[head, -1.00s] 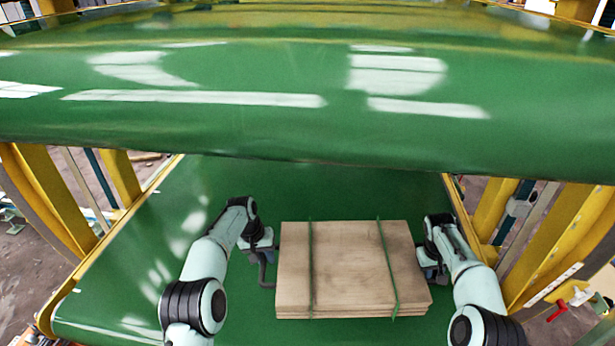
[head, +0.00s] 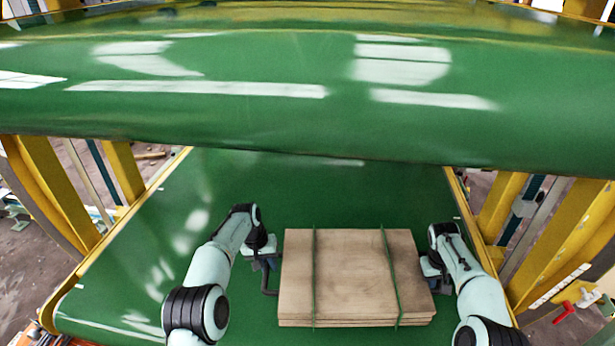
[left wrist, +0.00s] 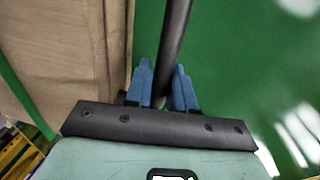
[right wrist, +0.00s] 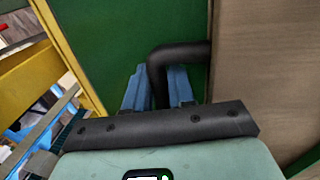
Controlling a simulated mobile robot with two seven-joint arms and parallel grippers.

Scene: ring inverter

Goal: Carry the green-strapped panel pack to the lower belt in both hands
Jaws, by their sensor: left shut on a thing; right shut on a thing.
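The panel pack (head: 350,275) is a stack of flat brown boards with two green straps. It is low in the middle of the head view, over the green lower belt (head: 290,185). I cannot tell whether its underside touches the belt. My left gripper (head: 266,262) is at the pack's left side, its blue fingers (left wrist: 164,88) shut around a dark bar handle (left wrist: 174,45). My right gripper (head: 433,272) is at the right side, its blue fingers (right wrist: 160,88) shut on the other dark handle (right wrist: 180,54). The pack looks roughly level.
The large green upper belt (head: 250,115) spans the view above and beyond the pack. Yellow frame posts (head: 45,190) stand left and right (head: 560,235). Yellow rails (head: 125,225) edge the lower belt. Bare belt lies left of and behind the pack.

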